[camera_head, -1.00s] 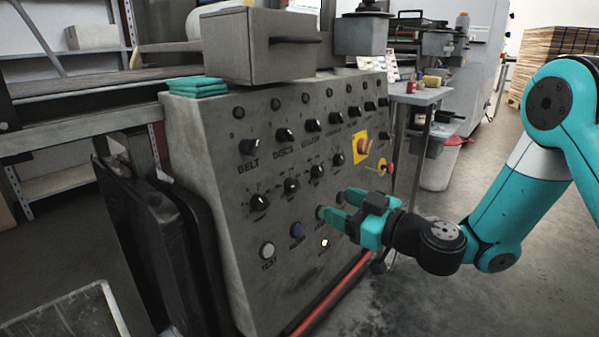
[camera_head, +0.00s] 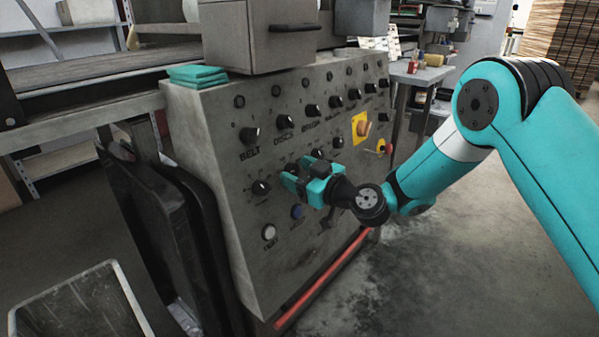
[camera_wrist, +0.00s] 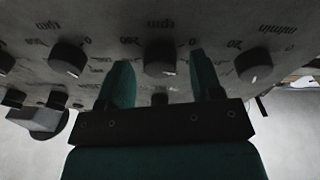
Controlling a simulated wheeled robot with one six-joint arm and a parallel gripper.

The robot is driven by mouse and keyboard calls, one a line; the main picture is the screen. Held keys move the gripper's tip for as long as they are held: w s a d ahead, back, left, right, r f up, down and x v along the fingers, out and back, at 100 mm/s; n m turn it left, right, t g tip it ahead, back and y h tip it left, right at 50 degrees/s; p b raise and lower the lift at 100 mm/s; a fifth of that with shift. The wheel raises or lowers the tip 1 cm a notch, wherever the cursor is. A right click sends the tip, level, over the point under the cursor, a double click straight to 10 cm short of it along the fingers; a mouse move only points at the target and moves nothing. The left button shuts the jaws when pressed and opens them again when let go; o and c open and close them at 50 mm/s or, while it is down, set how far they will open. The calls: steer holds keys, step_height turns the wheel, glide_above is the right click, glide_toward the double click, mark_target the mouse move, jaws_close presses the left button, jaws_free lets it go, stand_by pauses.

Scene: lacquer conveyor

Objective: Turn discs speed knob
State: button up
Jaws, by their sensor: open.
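My gripper (camera_head: 296,172) is open in front of the panel, below and slightly right of this knob in the head view. In the wrist view, a dark knob (camera_wrist: 160,58) with a pale mark shows between the two teal fingertips (camera_wrist: 160,75), with a gap on each side. The small lettering there appears inverted. I cannot tell from it which knob this is. My gripper partly hides the lower knob row in the head view.
The belt knob (camera_head: 250,135) is to the left of the discs knob, and a lower-row knob (camera_head: 261,187) is below it. A yellow plate with an orange switch (camera_head: 362,127) and a red button (camera_head: 388,149) are at right. Open floor lies right of the panel.

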steer(key=c, duration=0.9)
steer(key=shift+c, duration=0.2)
steer(key=shift+m, duration=0.3)
steer(key=m+p, duration=0.2)
steer(key=m, duration=0.1)
steer(key=m+h+p, duration=0.1)
steer(key=m, duration=0.1)
steer(key=shift+r+t, duration=0.25)
steer(key=shift+t, duration=0.05)
steer(key=m+h+p, duration=0.1)
steer(key=m+p, duration=0.4)
steer(key=m, duration=0.1)
steer(key=shift+r+p, duration=0.2)
steer(key=shift+p, duration=0.1)
steer(key=m+h+p, duration=0.1)
steer(key=m+p, duration=0.4)
steer(key=p, duration=0.1)
steer(key=shift+m, duration=0.3)
steer(key=shift+f+m+g+p, duration=0.2)
steer(key=shift+m+g+p, duration=0.2)
steer(key=shift+m+p, duration=1.3)
steer(key=shift+m, duration=0.4)
